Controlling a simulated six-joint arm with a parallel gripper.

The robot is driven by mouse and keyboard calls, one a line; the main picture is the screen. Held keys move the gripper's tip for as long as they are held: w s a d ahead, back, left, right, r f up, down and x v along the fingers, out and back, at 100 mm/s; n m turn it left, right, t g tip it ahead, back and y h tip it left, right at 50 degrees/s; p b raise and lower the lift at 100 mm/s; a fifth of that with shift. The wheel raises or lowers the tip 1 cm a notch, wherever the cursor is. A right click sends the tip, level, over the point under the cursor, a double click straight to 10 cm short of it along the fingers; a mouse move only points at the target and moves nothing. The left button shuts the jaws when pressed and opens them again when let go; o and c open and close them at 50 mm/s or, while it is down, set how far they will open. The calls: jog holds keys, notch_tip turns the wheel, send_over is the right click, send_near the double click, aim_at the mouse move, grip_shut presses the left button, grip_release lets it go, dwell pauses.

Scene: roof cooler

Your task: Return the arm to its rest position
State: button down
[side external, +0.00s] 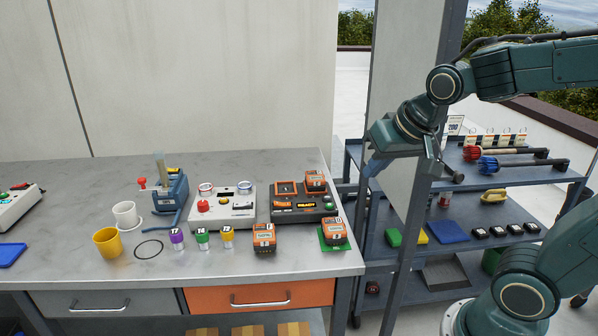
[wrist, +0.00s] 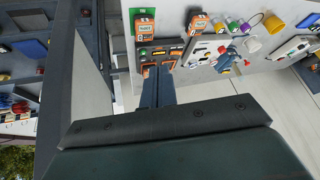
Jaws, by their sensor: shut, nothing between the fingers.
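My gripper (side external: 369,171) is in the air beyond the right end of the grey workbench (side external: 75,205), in front of the post and the shelf cart in the side external view. Its blue-grey fingers point down and to the left. In the wrist view my gripper (wrist: 157,72) shows its fingers together with nothing between them. The fingertips appear over the edge of the dark charger in that view, but the side external view shows them apart from it. My arm reaches in from the right, with its wrist bent downward.
A dark charger (side external: 291,212) with an orange battery on it stands at the bench's right end. Orange batteries (side external: 264,240) stand in front. A white control box (side external: 228,215), colored vials and cups stand further left. A grey post (side external: 411,170) and shelf cart (side external: 400,190) are near my gripper.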

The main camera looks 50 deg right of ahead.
jog(key=s+a+n+y, duration=0.1)
jog(key=s+a+n, duration=0.2)
jog(key=s, duration=0.7)
jog(key=shift+a+r+n+g, duration=0.15)
jog(key=shift+a+n+g, duration=0.2)
jog(key=shift+n, duration=0.85)
